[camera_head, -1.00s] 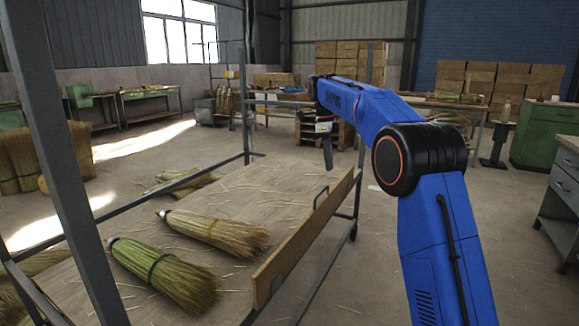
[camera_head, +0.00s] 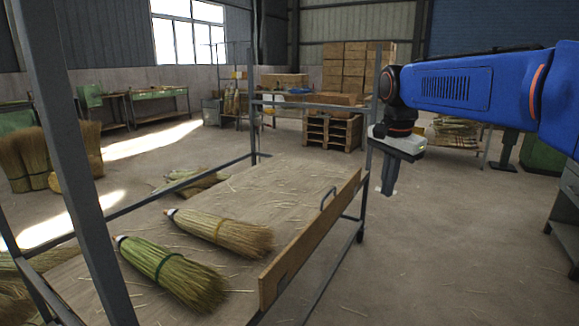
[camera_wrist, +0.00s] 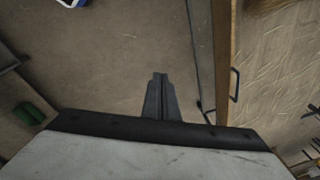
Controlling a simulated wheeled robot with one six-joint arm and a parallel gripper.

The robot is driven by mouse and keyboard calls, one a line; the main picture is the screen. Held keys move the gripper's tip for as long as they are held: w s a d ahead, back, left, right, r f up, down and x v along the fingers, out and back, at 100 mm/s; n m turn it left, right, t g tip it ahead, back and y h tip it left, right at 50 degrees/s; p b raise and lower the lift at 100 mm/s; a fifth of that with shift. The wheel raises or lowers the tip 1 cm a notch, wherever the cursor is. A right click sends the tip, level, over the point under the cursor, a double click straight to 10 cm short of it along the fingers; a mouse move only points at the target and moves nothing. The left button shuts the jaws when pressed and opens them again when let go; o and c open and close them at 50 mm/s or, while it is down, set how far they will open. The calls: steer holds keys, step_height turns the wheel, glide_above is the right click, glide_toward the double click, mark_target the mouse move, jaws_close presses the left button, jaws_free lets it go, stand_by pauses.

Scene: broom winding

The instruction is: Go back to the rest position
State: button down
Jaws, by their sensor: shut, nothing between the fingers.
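My gripper (camera_head: 388,190) hangs pointing down at the end of my blue arm, to the right of the cart and beyond its wooden side board. In the wrist view its fingers (camera_wrist: 160,80) are together and empty above bare floor. The cart's side board (camera_head: 310,240) with a dark handle (camera_head: 328,197) stands clear of the gripper; the handle also shows in the wrist view (camera_wrist: 235,85). Two brush bundles lie on the cart: one with a green band (camera_head: 172,272) in front, and a paler one (camera_head: 222,230) behind it.
The cart's grey metal post (camera_head: 70,150) stands at the left front. More straw bundles (camera_head: 195,183) lie at the cart's far left. A grey drawer cabinet (camera_head: 565,205) stands at the right edge. Pallets (camera_head: 332,130) and stacked boxes (camera_head: 350,70) are far back. The floor right of the cart is open.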

steer(key=s+d+f+n+t, duration=0.1)
steer(key=s+f+n, duration=0.2)
steer(key=s+f, duration=0.3)
steer(key=s+d+f+n+t, duration=0.1)
steer(key=s+f+n, duration=0.3)
steer(key=s, duration=0.9)
steer(key=s+d+f+n, duration=0.2)
steer(key=s+f+n, duration=0.2)
steer(key=s+f, duration=0.4)
steer(key=shift+s+t, duration=0.4)
steer(key=shift+s, duration=0.65)
